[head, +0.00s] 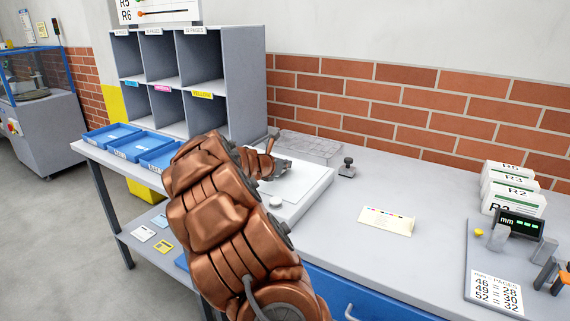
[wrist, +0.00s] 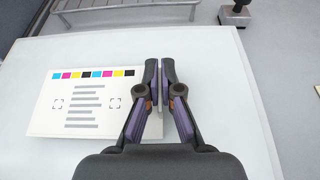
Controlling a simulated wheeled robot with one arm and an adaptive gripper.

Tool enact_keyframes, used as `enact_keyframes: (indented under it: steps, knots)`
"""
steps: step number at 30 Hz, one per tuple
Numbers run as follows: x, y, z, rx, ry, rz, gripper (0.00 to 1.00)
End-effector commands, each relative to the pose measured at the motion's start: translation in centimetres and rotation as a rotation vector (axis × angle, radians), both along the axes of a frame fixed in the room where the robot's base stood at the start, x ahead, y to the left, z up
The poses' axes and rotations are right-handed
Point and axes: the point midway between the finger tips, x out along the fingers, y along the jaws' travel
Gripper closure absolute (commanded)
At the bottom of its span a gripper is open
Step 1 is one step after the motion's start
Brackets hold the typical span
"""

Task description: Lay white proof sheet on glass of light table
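The white proof sheet (wrist: 85,105), with a row of coloured squares and grey text lines, is in the left half of the wrist view, over the pale glass of the light table (wrist: 220,110). My gripper (wrist: 159,65) has its fingers nearly together at the sheet's right edge, which runs in between them; it appears shut on that edge. I cannot tell whether the sheet touches the glass. In the head view the light table (head: 314,193) is partly behind my arm, my gripper (head: 270,168) is over it, and the sheet is hidden.
A cream card with colour marks (head: 385,221) lies on the bench to the right. A small dark-knobbed stamp (head: 347,168) stands beside the light table. Grey pigeonholes (head: 240,85) and blue trays (head: 112,136) are at left. White boxes (head: 512,190) and a gauge (head: 520,225) are at right.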

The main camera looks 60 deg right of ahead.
Motion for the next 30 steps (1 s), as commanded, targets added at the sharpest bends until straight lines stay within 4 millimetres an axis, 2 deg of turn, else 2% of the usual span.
enact_keyframes:
  steps: [30]
  knots:
    - [0.00,0.00,-1.02,0.000,0.001,0.000,1.00]
